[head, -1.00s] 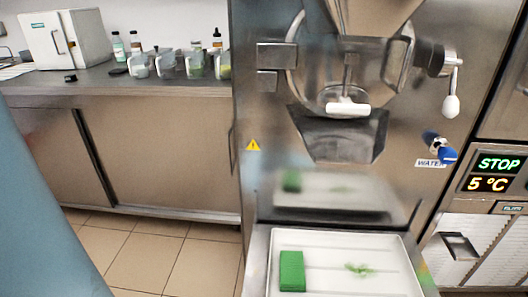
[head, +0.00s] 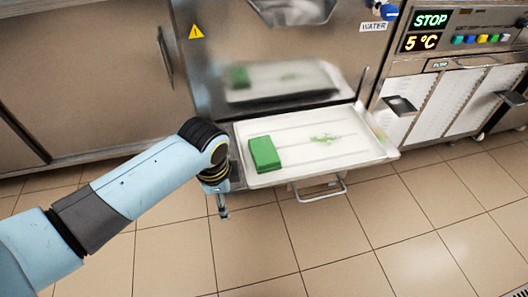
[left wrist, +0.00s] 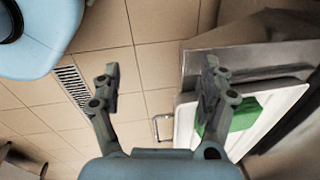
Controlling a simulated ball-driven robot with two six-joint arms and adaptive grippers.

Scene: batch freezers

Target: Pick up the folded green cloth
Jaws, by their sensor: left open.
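The folded green cloth (head: 264,153) lies on the left part of a white tray (head: 290,176) in front of the steel machine. My left gripper (head: 222,205) hangs just left of the tray's front left corner, beside the tray and apart from the cloth. In the left wrist view my left gripper (left wrist: 158,85) is open and empty, with floor between its fingers. There the green cloth (left wrist: 245,115) shows to the right, partly hidden behind the right finger. My right gripper is in neither view.
A green smear (head: 325,139) marks the tray's right half. A steel handle (head: 320,188) sticks out below the tray. The freezer with the STOP display (head: 431,19) stands at right, a steel cabinet (head: 80,70) at left. The tiled floor in front is clear.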

